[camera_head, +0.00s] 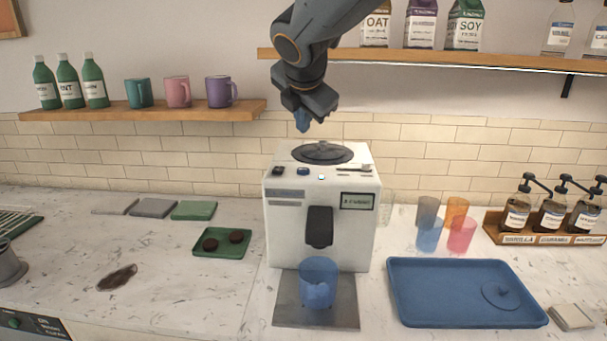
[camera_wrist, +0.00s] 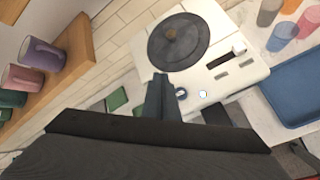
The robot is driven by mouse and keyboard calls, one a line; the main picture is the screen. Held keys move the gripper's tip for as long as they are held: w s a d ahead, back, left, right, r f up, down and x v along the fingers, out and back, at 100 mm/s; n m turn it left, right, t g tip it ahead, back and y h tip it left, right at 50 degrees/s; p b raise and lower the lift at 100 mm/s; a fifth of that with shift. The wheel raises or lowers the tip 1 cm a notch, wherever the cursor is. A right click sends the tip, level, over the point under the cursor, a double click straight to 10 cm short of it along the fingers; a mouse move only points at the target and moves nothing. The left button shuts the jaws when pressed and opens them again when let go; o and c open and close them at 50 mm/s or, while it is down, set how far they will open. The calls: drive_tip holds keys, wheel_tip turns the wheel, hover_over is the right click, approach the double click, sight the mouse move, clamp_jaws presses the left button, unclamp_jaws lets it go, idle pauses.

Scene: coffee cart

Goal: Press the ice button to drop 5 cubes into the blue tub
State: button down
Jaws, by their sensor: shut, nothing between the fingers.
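A white machine (camera_head: 280,225) stands on the counter, with a round dark lid (camera_head: 322,152) on top and a small display (camera_head: 357,201) too blurred to read. Its sloped top edge has a black button, a blue button (camera_head: 303,171), a lit pale button (camera_head: 321,177) and a slider. I cannot read which is the ice button. A translucent blue tub (camera_head: 318,284) sits below the dark spout (camera_head: 319,227); I see no clear cubes in it. My gripper (camera_head: 302,124) is shut and empty above the machine, apart from it. In the wrist view its fingertips (camera_wrist: 160,80) show beside the blue button (camera_wrist: 181,93).
The shelf (camera_head: 140,110) with mugs and bottles is left of my gripper; another shelf (camera_head: 430,60) with cartons is to the right. A blue tray (camera_head: 440,310), several coloured cups and a syrup rack (camera_head: 550,238) stand right of the machine.

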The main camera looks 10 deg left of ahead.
drive_tip(key=b, duration=0.5)
hover_over(303, 172)
wheel_tip(303, 172, down, 5)
drive_tip(key=shift+w+r, duration=0.15)
drive_tip(key=shift+r, duration=0.05)
drive_tip(key=shift+f+b, duration=0.85)
drive_tip(key=shift+f, duration=0.55)
drive_tip(key=shift+f, duration=0.1)
idle(0.3)
drive_tip(key=shift+f, duration=0.35)
drive_tip(key=shift+f+b, duration=0.5)
idle(0.8)
drive_tip(key=shift+r, duration=0.1)
drive_tip(key=shift+r+p, duration=0.85)
drive_tip(key=shift+p, duration=0.25)
drive_tip(key=shift+r, duration=0.1)
wheel_tip(303, 172, up, 5)
drive_tip(key=p, duration=0.5)
